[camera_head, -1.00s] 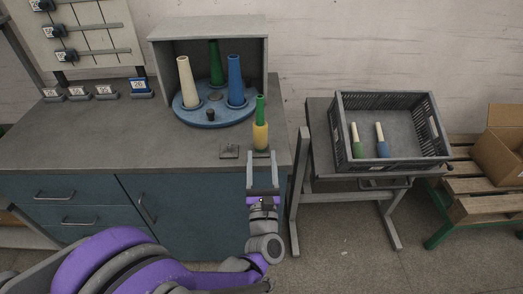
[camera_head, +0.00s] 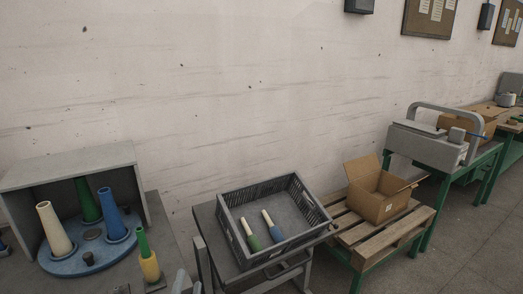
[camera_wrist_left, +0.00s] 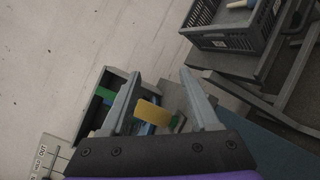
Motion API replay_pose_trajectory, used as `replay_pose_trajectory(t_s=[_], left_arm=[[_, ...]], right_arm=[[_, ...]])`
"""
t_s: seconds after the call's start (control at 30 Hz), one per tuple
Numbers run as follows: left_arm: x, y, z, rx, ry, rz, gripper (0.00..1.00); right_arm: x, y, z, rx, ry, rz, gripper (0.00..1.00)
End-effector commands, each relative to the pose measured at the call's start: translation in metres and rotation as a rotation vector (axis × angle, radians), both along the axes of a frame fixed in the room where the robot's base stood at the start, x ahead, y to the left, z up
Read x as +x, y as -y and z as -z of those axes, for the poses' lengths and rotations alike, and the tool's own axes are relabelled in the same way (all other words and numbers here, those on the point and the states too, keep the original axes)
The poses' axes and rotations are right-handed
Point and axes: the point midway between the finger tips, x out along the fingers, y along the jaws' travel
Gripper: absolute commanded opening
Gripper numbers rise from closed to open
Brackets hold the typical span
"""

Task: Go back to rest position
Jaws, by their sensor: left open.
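My left gripper (camera_wrist_left: 161,76) is open in the left wrist view, its two grey fingers spread apart. In the head view only grey finger ends (camera_head: 184,284) show at the bottom edge, right of the yellow cone. The yellow cone with a green upper part (camera_head: 149,264) stands upright on the bench by the blue round stand. In the wrist view its yellow part (camera_wrist_left: 153,112) appears between the fingers, beyond them; nothing is seen gripped. My right gripper is in neither view.
The blue round stand (camera_head: 66,267) holds cream, green and blue cones inside a grey open box (camera_head: 70,168). A dark crate (camera_head: 231,240) with two small cones stands on a side table. A pallet (camera_head: 402,234) carrying a cardboard box (camera_head: 375,203) is farther right.

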Motion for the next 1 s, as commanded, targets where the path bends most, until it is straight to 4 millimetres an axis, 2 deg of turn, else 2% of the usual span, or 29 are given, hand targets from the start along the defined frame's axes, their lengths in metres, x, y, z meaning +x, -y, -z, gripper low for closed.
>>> replay_pose_trajectory(t_s=[0.03,0.13,0.2,0.3,0.4,0.5,0.6,1.0], left_arm=[[-0.007,0.012,-0.007,0.188,-0.098,0.063,0.62],[-0.027,0.031,0.003,0.589,-0.288,0.22,0.62],[-0.049,0.038,0.013,0.865,-0.407,0.349,0.62],[-0.087,0.038,0.028,1.236,-0.552,0.561,0.62],[-0.128,0.03,0.038,1.535,-0.654,0.781,0.62],[-0.162,0.019,0.044,1.741,-0.718,0.972,0.62],[-0.183,0.012,0.046,1.849,-0.748,1.095,0.62],[-0.183,0.012,0.046,1.849,-0.748,1.095,0.62]], right_arm=[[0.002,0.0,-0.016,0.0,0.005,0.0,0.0],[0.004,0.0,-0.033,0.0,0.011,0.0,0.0],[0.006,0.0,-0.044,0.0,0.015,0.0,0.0],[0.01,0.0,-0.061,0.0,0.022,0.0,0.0],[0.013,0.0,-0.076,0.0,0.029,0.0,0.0],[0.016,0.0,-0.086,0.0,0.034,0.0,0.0],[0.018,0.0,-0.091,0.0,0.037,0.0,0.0],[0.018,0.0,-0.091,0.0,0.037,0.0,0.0]])
